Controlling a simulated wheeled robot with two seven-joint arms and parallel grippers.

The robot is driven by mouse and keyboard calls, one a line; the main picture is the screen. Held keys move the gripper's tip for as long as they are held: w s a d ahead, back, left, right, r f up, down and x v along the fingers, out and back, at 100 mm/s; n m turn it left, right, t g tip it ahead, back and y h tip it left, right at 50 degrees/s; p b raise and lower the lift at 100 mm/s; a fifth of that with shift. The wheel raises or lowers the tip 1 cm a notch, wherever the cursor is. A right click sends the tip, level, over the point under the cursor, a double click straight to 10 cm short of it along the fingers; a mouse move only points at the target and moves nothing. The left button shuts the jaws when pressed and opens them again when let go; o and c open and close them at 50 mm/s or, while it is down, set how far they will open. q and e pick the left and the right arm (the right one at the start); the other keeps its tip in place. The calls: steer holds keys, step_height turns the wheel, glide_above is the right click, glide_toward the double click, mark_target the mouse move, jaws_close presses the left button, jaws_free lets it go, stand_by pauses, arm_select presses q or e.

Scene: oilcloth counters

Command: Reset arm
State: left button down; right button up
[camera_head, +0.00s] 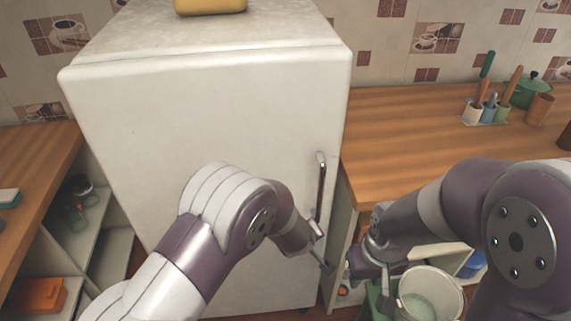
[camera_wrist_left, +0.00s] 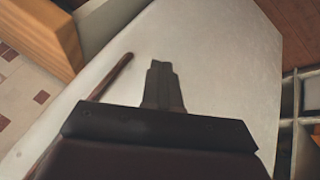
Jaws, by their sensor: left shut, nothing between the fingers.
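My left arm reaches across the front of the white fridge (camera_head: 130,130). My left gripper (camera_head: 322,251) is near the lower end of the fridge's upright handle (camera_head: 321,180). In the left wrist view my left gripper (camera_wrist_left: 162,85) shows its fingers shut together with nothing between them. The handle (camera_wrist_left: 112,76) is beside the fingers there, apart from them in the picture, against the pale fridge door (camera_wrist_left: 215,65). My right gripper (camera_head: 376,274) hangs low in front of the right counter, beside a pale bucket. Its finger opening is not clear.
A wooden counter (camera_head: 400,125) on the right holds utensil cups (camera_head: 487,112) and a green pot (camera_head: 528,90). A whitish bucket (camera_head: 430,292) stands below it. Open shelves (camera_head: 100,255) are at the left, with an orange box (camera_head: 38,296). A yellow item (camera_head: 211,5) is on the fridge.

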arm_select(q)
steer(key=s+a+m+g, duration=0.4)
steer(key=s+a+m, duration=0.1)
steer(key=s, duration=0.3)
steer(key=s+a+r, duration=0.3)
steer(key=a, duration=0.4)
steer(key=s+a+r+y, duration=0.1)
steer(key=s+a+r, duration=0.2)
steer(key=a, duration=0.4)
steer(key=s+a+r+g+y, duration=0.1)
steer(key=s+a+r, duration=0.2)
steer(key=a+r, duration=0.2)
steer(key=a, duration=0.3)
steer(key=shift+r, duration=0.15)
steer(key=shift+s+a, duration=0.1)
steer(key=shift+s, duration=0.05)
